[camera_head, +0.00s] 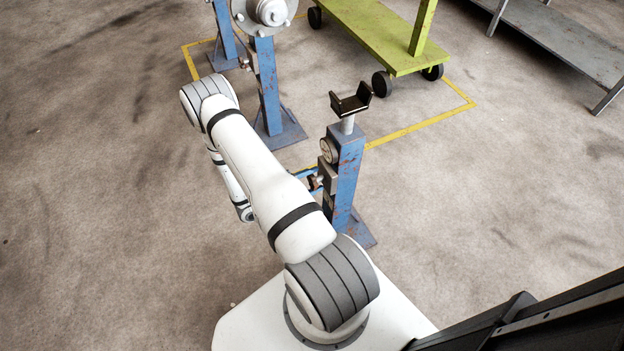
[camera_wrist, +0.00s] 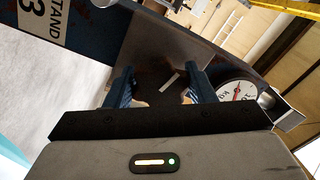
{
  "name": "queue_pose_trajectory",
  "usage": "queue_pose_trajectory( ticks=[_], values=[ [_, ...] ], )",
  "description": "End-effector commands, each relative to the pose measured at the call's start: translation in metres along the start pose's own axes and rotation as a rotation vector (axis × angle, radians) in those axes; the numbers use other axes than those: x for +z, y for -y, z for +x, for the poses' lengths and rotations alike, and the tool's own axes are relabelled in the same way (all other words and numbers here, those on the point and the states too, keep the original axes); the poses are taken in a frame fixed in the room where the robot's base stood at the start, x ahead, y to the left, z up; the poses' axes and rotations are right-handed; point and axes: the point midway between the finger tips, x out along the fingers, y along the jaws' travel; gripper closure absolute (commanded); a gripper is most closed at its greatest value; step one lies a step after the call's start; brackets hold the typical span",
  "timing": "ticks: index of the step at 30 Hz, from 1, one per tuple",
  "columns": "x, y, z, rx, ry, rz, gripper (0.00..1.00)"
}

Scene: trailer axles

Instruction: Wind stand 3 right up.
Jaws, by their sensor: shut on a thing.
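The label of stand 3 (camera_wrist: 45,18) shows in the wrist view, on a dark blue post. A round dial gauge marked kg (camera_wrist: 236,92) is to the right of my fingers. My gripper (camera_wrist: 160,82) is at the stand's side, shut on what appears to be the crank handle; the grip itself is mostly hidden between the fingers. In the head view, the nearest blue stand (camera_head: 345,178), with a gauge on its side, appears to be this one. Its black cradle (camera_head: 351,101) sits empty on a short stretch of bare metal stem. My arm hides the gripper there.
Another blue stand (camera_head: 268,88) is just beyond, below a round metal hub (camera_head: 268,12), with a further post behind it. A grey bench (camera_head: 570,48) is at upper right. The floor at left is clear.

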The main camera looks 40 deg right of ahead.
Motion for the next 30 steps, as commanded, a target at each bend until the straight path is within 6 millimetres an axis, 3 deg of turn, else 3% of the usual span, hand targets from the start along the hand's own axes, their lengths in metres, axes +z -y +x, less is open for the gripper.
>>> queue_pose_trajectory(
  ticks=[12,30],
  values=[
    [0.0007,-0.0007,-0.0001,0.001,0.002,-0.217,0.73],
    [0.0007,-0.0011,-0.0001,0.000,0.002,-0.259,0.73]
  ],
)
